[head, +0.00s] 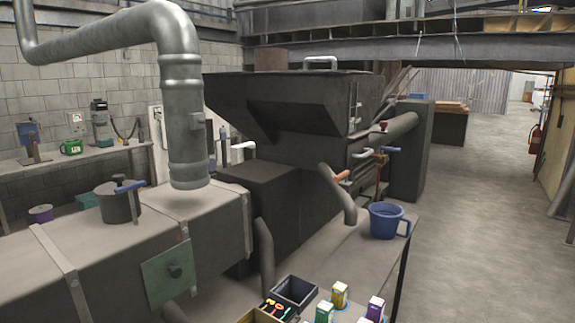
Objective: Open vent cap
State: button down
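A dark grey round vent fitting with a lid (119,203) stands upright on top of the long grey duct (75,262) at left. A blue lever handle (129,187) sticks out at its upper side, pointing right. The lid looks seated on top; I cannot tell whether it is latched. I take this fitting for the vent cap, though nothing labels it. My gripper is not in view.
A thick grey pipe (184,120) hangs down right of the fitting. A dark hopper machine (290,110) stands behind. A blue mug (384,221) is on a side table, with small cartons (340,294) and a dark bin (294,291) in front. The floor at right is clear.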

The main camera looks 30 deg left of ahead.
aim_at(105, 192)
jog(key=i, duration=0.45)
jog(key=u, duration=3.2)
jog(key=i, duration=0.5)
jog(key=z, duration=0.7)
